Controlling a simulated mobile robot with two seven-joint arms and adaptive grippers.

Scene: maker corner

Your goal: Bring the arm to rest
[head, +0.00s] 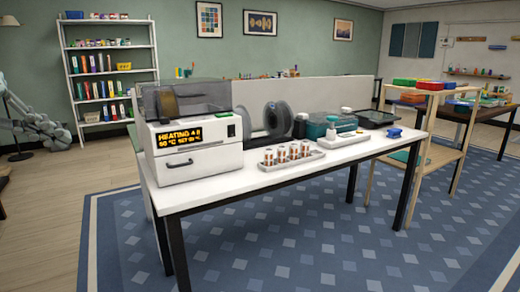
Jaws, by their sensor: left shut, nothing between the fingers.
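My left arm comes in at the left edge, folded low in front of the shelf and clear of the table. Its gripper (62,138) is small in the picture, shut and empty, and it touches nothing that I can make out. My right gripper is not in view.
A white table (222,193) bears a printer-like machine (193,133) with a lit display, spools (277,118), a tray of small rolls (291,156) and a teal case (330,124). A wooden rack (436,158) stands right. A white shelf (155,60) stands behind my arm.

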